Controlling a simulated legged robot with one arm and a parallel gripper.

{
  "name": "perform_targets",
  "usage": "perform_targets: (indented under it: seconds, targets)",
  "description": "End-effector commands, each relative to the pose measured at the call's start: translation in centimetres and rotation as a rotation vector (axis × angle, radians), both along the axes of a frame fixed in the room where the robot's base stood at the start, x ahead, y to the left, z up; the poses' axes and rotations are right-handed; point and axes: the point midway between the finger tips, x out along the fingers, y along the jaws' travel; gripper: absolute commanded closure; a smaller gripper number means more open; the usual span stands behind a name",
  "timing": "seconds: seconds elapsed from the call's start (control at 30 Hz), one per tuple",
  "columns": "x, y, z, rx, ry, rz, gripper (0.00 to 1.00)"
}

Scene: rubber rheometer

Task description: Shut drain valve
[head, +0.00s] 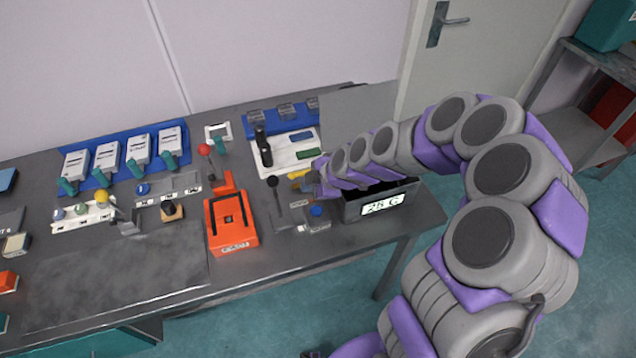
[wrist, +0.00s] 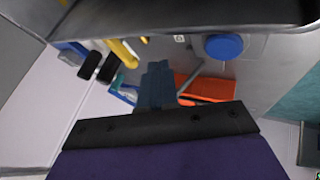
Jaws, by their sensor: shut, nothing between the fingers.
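A yellow lever-like piece (head: 298,174) lies beside my gripper, and it also shows in the wrist view (wrist: 122,52); it may be the drain valve's handle, but no label is readable. A blue round knob (head: 316,211) sits on a small grey block in front of the gripper; it also shows in the wrist view (wrist: 222,46). My gripper (wrist: 157,68) is shut and empty, with its fingers together between the yellow piece and the blue knob in the wrist view. I cannot tell whether it touches either. My arm hides part of this area in the head view.
Left of the gripper are a black-knobbed lever (head: 273,182) and an orange box (head: 230,224).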

Motion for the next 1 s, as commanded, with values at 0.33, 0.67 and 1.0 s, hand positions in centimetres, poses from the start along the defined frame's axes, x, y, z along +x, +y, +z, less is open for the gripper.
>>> perform_targets:
  seconds: [0.33, 0.67, 1.0]
  targets:
    - [3.3, 1.7, -1.7, 0.000, 0.000, 0.001, 1.00]
    - [4.5, 2.0, -1.6, 0.000, 0.000, 0.000, 1.00]
    - [4.5, 2.0, -1.6, -0.001, 0.001, -0.001, 1.00]
